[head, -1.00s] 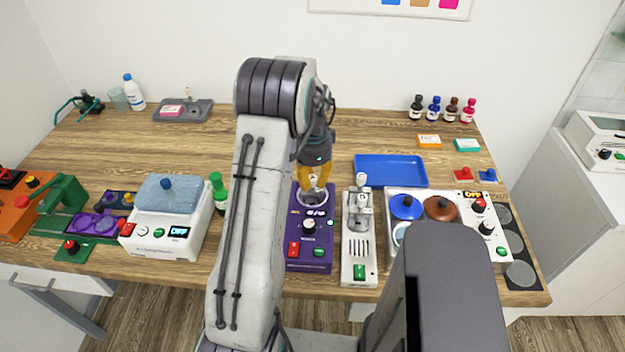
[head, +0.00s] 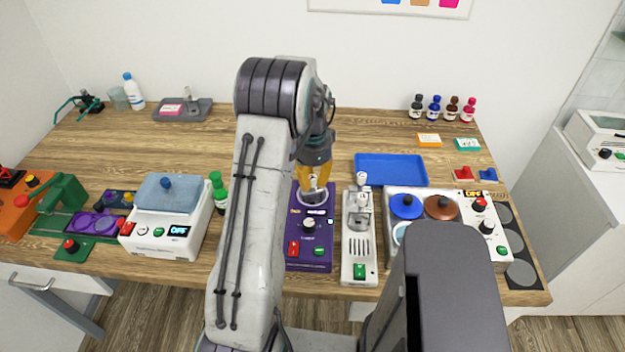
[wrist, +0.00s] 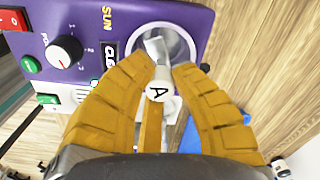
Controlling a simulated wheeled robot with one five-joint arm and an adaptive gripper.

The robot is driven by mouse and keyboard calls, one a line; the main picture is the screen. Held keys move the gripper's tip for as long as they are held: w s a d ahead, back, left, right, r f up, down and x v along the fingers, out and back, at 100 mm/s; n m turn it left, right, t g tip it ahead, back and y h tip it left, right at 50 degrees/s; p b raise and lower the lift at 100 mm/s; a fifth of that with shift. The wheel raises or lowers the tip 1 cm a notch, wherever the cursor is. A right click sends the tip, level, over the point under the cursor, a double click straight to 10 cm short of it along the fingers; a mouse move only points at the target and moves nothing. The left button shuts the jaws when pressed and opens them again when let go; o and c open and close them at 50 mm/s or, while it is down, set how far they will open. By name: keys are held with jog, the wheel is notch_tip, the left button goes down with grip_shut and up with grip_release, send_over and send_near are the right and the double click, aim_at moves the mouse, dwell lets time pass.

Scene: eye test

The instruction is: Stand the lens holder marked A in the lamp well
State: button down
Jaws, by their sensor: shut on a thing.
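My gripper (head: 314,190) is shut on the lens holder marked A. In the wrist view the holder's pale round end with a black A (wrist: 157,92) sits between the yellow fingers, and its clear flat end (wrist: 155,47) points toward the well. The round, silver-rimmed lamp well (wrist: 186,38) is in the top of the purple box (head: 310,255). The holder's far end overlaps the well in the wrist view. I cannot tell whether it touches the bottom. In the head view the fingers hide most of the holder and the well.
A white device (head: 358,250) with an upright pale-topped piece stands close to the right of the purple box. A green bottle (head: 218,195) and a white box with a blue-grey top (head: 165,230) are to the left. A blue tray (head: 392,170) lies behind right.

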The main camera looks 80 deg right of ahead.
jog(key=shift+f, duration=0.2)
jog(key=c, duration=0.7)
grip_release()
jog(key=shift+r, duration=0.1)
jog(key=shift+r+p, duration=2.05)
jog(key=shift+r, duration=0.9)
